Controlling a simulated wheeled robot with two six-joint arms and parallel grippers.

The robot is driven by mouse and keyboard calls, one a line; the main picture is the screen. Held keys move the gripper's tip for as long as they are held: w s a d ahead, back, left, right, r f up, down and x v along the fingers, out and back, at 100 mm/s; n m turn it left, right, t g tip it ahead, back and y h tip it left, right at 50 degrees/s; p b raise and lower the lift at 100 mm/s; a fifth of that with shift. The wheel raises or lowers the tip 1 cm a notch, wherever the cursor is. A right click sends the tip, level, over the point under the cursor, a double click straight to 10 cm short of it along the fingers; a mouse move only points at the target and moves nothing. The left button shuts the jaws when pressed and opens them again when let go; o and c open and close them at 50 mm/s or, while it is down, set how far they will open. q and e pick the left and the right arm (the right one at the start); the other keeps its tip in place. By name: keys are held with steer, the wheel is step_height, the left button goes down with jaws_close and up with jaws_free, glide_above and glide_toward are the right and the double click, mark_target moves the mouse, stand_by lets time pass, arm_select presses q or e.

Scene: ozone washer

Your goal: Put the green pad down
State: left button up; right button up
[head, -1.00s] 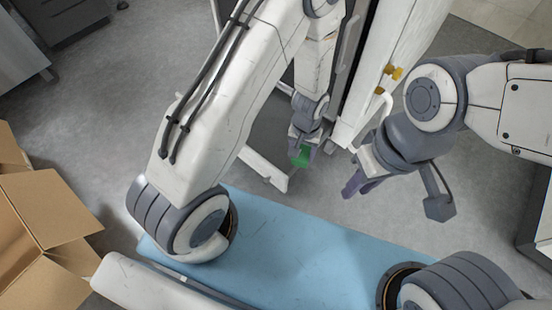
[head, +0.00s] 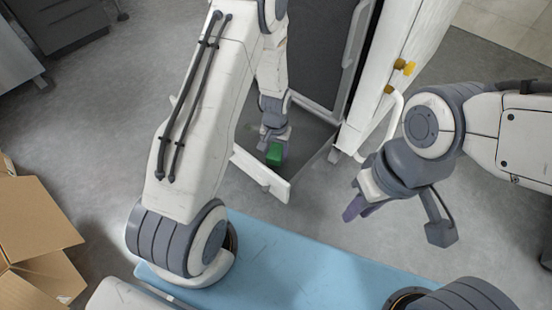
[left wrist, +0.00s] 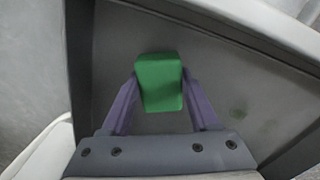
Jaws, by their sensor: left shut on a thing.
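The green pad (head: 274,154) is a small green block held between the fingers of my left gripper (head: 272,150). In the left wrist view the pad (left wrist: 160,82) sits between the two purple fingers of my left gripper (left wrist: 161,96), which touch its sides. Behind it is a flat grey surface with a dark greenish spot (left wrist: 238,115). My right gripper (head: 356,205) hangs over the floor to the right of the pad, apart from it. Its purple fingers are seen from the side, and the gap between them does not show.
A tall white cabinet (head: 392,90) with a dark grey panel (head: 322,60) and yellow knobs stands near the grippers. A white bar (head: 262,174) lies low in front of the left gripper. An open cardboard box (head: 35,220) stands at the left. Grey floor is clear between.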

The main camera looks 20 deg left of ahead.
arm_select(q)
steer(key=shift+f, duration=0.85)
steer(key=shift+r, duration=0.15)
arm_select(e)
steer(key=shift+f, duration=0.6)
arm_select(q)
steer(key=o, duration=1.2)
steer(key=shift+f, duration=0.2)
steer(key=shift+r, duration=0.1)
